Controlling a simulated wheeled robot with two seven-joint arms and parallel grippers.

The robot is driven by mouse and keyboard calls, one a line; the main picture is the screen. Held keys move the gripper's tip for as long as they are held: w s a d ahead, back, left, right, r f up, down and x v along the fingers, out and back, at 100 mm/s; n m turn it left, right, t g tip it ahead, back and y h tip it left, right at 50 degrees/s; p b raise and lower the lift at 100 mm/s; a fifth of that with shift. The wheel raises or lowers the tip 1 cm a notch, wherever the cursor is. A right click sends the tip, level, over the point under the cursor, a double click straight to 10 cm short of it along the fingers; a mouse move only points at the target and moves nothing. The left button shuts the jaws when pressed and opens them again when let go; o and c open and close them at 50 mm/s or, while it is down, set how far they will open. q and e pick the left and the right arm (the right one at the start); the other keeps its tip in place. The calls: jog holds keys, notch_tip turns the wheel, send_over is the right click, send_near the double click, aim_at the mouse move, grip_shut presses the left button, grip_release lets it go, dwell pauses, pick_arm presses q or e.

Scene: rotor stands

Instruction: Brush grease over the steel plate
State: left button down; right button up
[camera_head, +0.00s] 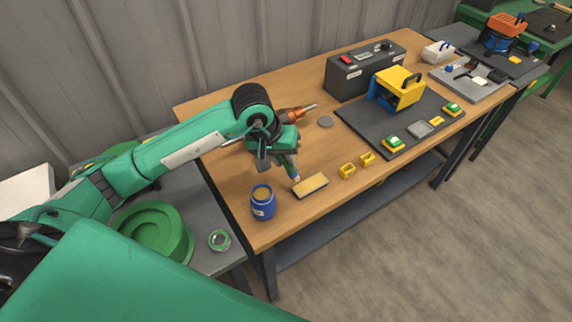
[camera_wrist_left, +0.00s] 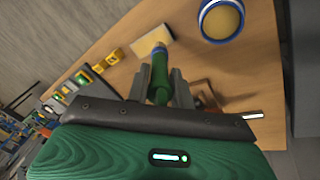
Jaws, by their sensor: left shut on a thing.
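A small rectangular plate (camera_head: 311,186) with a pale yellow-tan top and dark sides lies near the table's front edge; it also shows in the left wrist view (camera_wrist_left: 143,46). My left gripper (camera_head: 285,150) is shut on a brush with a green handle (camera_wrist_left: 160,80) and a blue band. The brush points down and its tip overlaps the plate's near end in the left wrist view; I cannot tell whether it touches. A blue jar (camera_head: 262,208) of tan grease stands open, left of the plate; it also shows in the left wrist view (camera_wrist_left: 208,28). My right gripper is not in view.
Two small yellow blocks (camera_head: 347,171) sit right of the plate. A dark mat (camera_head: 372,132) bears a yellow-and-blue stand (camera_head: 399,86). A dark case (camera_head: 347,82) stands behind.

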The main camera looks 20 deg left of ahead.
pick_arm(q)
jog(key=shift+r, duration=1.05)
